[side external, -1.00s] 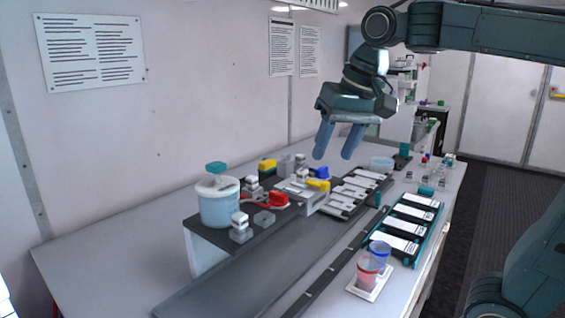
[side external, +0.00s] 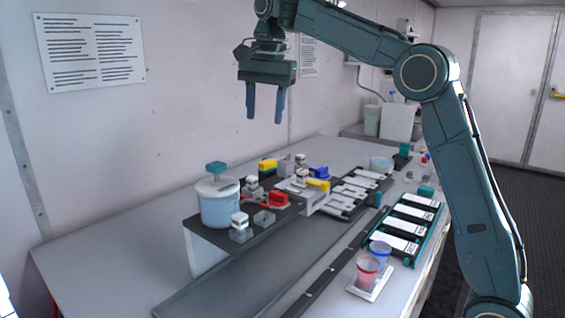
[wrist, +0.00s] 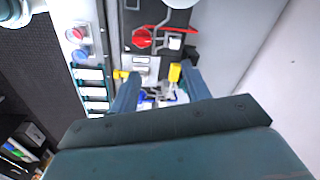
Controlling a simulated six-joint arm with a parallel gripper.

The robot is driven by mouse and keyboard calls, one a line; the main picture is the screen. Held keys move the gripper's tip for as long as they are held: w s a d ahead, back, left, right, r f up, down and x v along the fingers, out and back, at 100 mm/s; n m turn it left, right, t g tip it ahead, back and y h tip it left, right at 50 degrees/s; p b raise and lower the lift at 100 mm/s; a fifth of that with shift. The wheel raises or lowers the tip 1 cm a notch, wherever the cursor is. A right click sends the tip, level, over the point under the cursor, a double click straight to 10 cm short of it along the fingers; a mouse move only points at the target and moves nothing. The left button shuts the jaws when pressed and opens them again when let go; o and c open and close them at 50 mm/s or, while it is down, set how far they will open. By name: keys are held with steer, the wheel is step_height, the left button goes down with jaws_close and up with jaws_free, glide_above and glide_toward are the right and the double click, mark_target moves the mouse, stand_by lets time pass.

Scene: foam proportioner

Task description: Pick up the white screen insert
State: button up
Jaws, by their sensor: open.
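Several flat white pieces with dark print (side external: 410,227) lie in a teal-edged rack (side external: 373,236) at the right of the bench. Several pale slotted plates (side external: 357,190) lie in a dark rack behind it. I cannot tell which piece is the white screen insert. My gripper (side external: 265,119) is open and empty, pointing down high above the bench, left of both racks. In the wrist view the two blue fingers (wrist: 160,72) are apart, and the printed white pieces (wrist: 92,90) show to their left.
A pale blue tub with a teal-topped lid (side external: 218,203) stands on the raised dark platform. Red (side external: 279,199) and yellow (side external: 267,165) handled parts sit beside it. Red (side external: 367,270) and blue (side external: 380,252) cups stand on a small tray at the front. Open air surrounds my gripper.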

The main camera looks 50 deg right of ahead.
steer(key=w+d+f+m+g, duration=0.1)
steer(key=w+f+m, duration=0.3)
steer(key=w, duration=0.2)
steer(key=shift+d, duration=0.2)
steer(key=shift+f, duration=0.15)
glide_above(252, 177)
steer(key=shift+w+d+f, duration=0.1)
steer(key=shift+f, duration=4)
steer(key=shift+f, duration=2.6)
jaws_close()
